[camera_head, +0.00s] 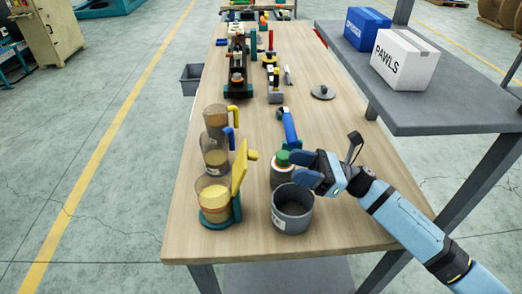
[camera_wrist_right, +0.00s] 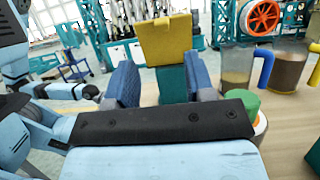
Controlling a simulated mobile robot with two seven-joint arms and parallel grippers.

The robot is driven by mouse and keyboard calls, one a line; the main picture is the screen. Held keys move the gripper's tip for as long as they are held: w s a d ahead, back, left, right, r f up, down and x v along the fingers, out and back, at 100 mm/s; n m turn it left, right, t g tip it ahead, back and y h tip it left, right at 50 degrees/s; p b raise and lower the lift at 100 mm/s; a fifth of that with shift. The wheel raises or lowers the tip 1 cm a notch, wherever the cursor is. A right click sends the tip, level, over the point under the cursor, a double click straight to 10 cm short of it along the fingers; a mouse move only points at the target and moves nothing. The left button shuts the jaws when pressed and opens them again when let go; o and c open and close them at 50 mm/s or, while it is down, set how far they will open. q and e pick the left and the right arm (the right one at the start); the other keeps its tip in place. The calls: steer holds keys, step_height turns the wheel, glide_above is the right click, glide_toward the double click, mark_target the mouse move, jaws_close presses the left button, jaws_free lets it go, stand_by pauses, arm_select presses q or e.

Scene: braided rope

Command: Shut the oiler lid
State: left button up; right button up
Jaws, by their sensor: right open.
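The oiler is a clear cup (camera_head: 213,196) with amber contents in a teal base, at the near left of the table. Its yellow lid (camera_head: 240,167) stands up, tilted open, on the cup's right side above a teal upright (camera_head: 237,208). The lid also shows straight ahead in the right wrist view (camera_wrist_right: 166,40), with teal below it. My right gripper (camera_head: 301,168) is open and apart from the lid, to its right. Its two blue fingers (camera_wrist_right: 163,84) frame the teal part in the wrist view, with nothing visibly gripped. My left gripper is not in view.
A green-topped jar (camera_head: 282,158) stands close beside my right gripper. A grey open pot (camera_head: 292,208) stands just in front. Two clear mugs with blue (camera_head: 214,158) and yellow (camera_head: 216,122) handles stand behind the oiler. A grey shelf (camera_head: 440,92) overhangs at right.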

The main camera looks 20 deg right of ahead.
mark_target(245, 168)
steer(key=p+x, duration=0.2)
steer(key=x, duration=0.7)
steer(key=shift+w+f, duration=0.1)
jaws_close()
